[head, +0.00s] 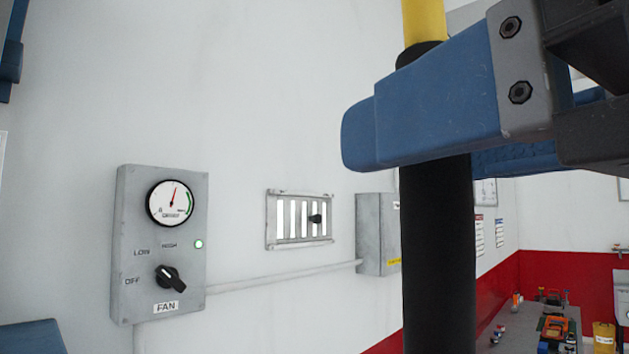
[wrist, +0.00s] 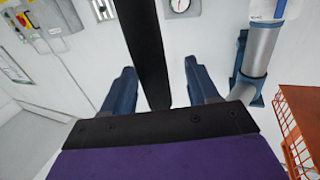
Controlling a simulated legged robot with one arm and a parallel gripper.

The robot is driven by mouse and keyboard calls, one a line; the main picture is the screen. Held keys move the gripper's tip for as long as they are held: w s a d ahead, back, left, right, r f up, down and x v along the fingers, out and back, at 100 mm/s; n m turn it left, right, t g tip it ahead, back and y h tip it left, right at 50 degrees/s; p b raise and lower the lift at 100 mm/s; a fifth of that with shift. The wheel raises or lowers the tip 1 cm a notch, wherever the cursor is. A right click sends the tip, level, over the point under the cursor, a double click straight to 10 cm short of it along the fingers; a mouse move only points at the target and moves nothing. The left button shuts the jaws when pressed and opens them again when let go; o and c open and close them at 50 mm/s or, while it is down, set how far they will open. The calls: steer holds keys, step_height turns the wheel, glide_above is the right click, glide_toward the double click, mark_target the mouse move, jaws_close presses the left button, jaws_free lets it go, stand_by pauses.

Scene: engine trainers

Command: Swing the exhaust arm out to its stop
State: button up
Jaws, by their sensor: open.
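A black upright tube (head: 437,250) with a yellow section (head: 424,20) above it stands close in front of me in the head view. It looks like part of the exhaust arm, but its joints and stop are out of view. My gripper (head: 425,150) is open, with one blue finger on the near side of the tube and the other partly hidden behind it. In the wrist view the black tube (wrist: 148,50) passes between the two blue fingers, with gaps showing on both sides. A grey cylinder with blue brackets (wrist: 262,55) shows to the right there.
A grey fan control box (head: 162,240) with a gauge and knob is on the white wall at left. A slotted vent (head: 299,218) and a grey box (head: 377,235) are beside it. A bench (head: 535,330) with tools stands at lower right. An orange rack (wrist: 298,125) is at right in the wrist view.

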steer(key=a+r+v, duration=0.1)
steer(key=v, duration=1.4)
steer(key=shift+s+r, duration=0.2)
steer(key=shift+s, duration=0.2)
